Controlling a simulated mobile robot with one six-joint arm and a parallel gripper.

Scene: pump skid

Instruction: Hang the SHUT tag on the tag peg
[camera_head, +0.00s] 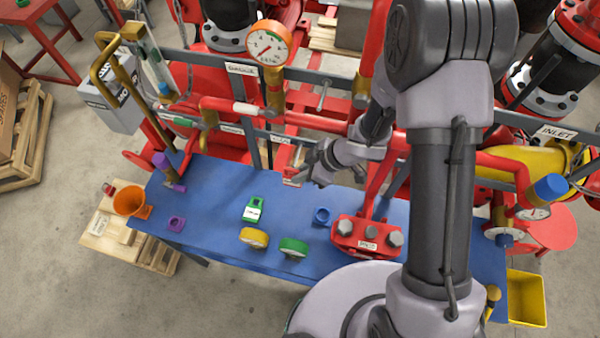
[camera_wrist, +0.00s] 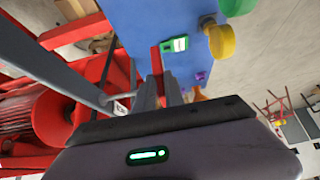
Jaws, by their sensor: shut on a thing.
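My gripper (camera_head: 306,173) is over the back edge of the blue bench, left of my arm. In the wrist view my gripper (camera_wrist: 161,90) is shut on a narrow red piece, seen nearly edge-on. I take this piece to be the SHUT tag (camera_wrist: 156,59); its lettering is not readable. The tag also shows in the head view (camera_head: 291,182), small and red at the fingertips. A green tag with a white label (camera_head: 252,210) lies apart on the bench. A short grey pin (camera_head: 324,94) sticks out of the grey rail; I cannot tell whether it is the tag peg.
The blue bench (camera_head: 215,185) carries a yellow knob (camera_head: 254,237), a green knob (camera_head: 293,247), a blue ring (camera_head: 321,215) and a red bolted block (camera_head: 367,236). Behind it stand red pipes, the grey rail (camera_head: 215,63) and a gauge (camera_head: 268,45). The bench's left middle is fairly clear.

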